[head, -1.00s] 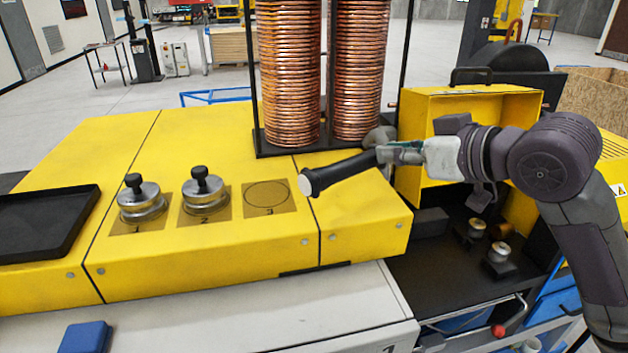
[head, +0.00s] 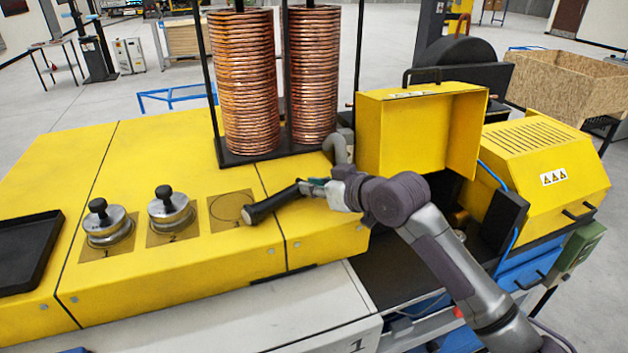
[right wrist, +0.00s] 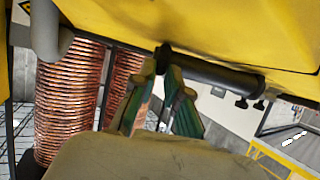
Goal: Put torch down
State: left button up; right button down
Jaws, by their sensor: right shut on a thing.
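The torch (head: 273,203) is a black cylinder, held slantwise by my right gripper (head: 316,187). Its thick end points left and down, overlapping the right edge of the plate with a circle outline (head: 229,209) on the yellow bench (head: 190,262). I cannot tell whether it touches the bench. In the right wrist view, the green-padded fingers of my right gripper (right wrist: 166,105) close at the torch (right wrist: 215,74), close to a yellow surface. My left gripper is not in view.
Two silver weights with black knobs (head: 106,222) (head: 170,205) stand left of the circle plate. Tall copper coils (head: 246,85) rise on a black rack behind the torch. An open yellow box (head: 405,135) stands right. A black tray (head: 26,255) lies far left.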

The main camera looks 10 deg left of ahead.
jog(key=shift+f, duration=0.15)
jog(key=c, duration=1.2)
grip_release()
jog(key=shift+r, duration=0.2)
jog(key=shift+s+d, duration=0.15)
jog(key=shift+d, duration=0.1)
jog(key=b+v, duration=0.3)
jog(key=v, duration=0.8)
jog(key=shift+s+d, duration=0.15)
jog(key=shift+s, duration=0.05)
